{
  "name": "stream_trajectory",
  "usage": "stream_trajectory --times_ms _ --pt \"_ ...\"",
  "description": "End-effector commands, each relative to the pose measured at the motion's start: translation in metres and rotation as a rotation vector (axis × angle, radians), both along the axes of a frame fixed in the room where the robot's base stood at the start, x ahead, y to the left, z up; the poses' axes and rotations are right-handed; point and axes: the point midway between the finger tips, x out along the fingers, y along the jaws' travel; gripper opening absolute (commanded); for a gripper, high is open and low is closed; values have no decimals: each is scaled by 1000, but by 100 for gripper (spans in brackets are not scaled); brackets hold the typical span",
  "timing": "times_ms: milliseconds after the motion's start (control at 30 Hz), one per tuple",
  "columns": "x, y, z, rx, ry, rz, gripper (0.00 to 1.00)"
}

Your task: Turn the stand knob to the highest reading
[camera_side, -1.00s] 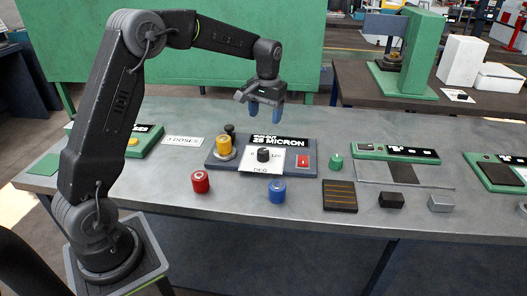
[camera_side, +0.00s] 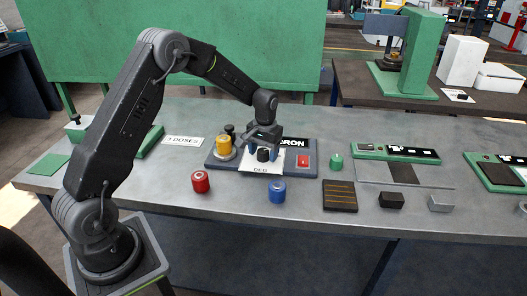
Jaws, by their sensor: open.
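The stand (camera_side: 222,165) is a dark blue-grey base on the table with a sign reading MICRON, partly covered by my gripper. Its black knob (camera_side: 263,155) sits on a white dial plate (camera_side: 258,166). My gripper (camera_side: 264,150) points down at the knob, its blue fingertips open, one on each side of it. I cannot tell whether the fingers touch the knob. The scale marks on the plate are mostly hidden, so the reading cannot be made out.

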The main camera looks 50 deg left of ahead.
Motion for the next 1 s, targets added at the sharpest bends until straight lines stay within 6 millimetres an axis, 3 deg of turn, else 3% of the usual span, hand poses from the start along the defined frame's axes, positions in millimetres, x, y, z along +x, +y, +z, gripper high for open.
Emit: stream_trajectory --times_ms 200,700,1000 --pt "0 0 0 0 0 0 65" --pt "0 0 0 0 -1 0 17" --pt "0 0 0 0 -1 36 17"
